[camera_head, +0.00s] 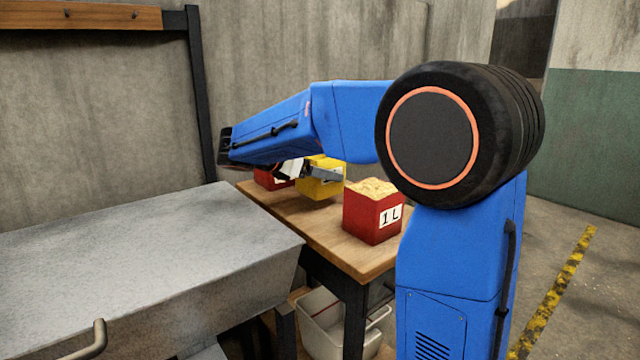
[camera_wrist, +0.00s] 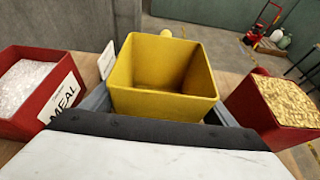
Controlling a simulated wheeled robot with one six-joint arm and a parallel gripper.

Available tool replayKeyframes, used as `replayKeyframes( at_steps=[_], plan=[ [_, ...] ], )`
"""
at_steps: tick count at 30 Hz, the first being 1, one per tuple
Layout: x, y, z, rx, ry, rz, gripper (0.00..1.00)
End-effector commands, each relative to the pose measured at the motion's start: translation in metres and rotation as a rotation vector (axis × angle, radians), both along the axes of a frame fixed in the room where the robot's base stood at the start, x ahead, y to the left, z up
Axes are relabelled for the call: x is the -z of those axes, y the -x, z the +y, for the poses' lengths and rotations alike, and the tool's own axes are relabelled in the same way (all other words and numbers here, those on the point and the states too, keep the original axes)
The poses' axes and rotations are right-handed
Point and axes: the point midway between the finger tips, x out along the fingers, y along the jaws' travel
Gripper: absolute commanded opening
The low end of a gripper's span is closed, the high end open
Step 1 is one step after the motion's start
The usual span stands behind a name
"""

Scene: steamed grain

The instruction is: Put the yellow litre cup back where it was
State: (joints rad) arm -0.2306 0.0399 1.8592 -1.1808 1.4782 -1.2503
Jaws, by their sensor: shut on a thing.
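The yellow litre cup (camera_head: 322,186) is a square, open-topped box over the wooden table, between two red boxes. In the wrist view the yellow cup (camera_wrist: 160,102) looks empty, with its open top up. My gripper (camera_wrist: 162,108) is shut on it, with grey fingers at its left and right sides. In the head view my gripper (camera_head: 312,173) is partly hidden by the cup and my arm. I cannot tell whether the cup's base touches the table.
A red box of grain marked 1L (camera_head: 373,212) stands nearer on the wooden table (camera_head: 318,230). A red MEAL box (camera_wrist: 40,92) with white contents is on the other side. A white card (camera_wrist: 106,60) stands behind the cup's left side. A grey metal surface (camera_head: 140,240) lies left.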

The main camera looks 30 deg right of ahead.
Motion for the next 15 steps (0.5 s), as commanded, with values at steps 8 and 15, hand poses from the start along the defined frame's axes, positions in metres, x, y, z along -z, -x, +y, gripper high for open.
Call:
replayKeyframes(
  at_steps=[8,15],
  plan=[
    [0.032,0.0,0.0,0.0,0.002,0.003,0.17],
    [0.033,0.0,0.0,0.0,0.0,0.001,0.17]
  ],
)
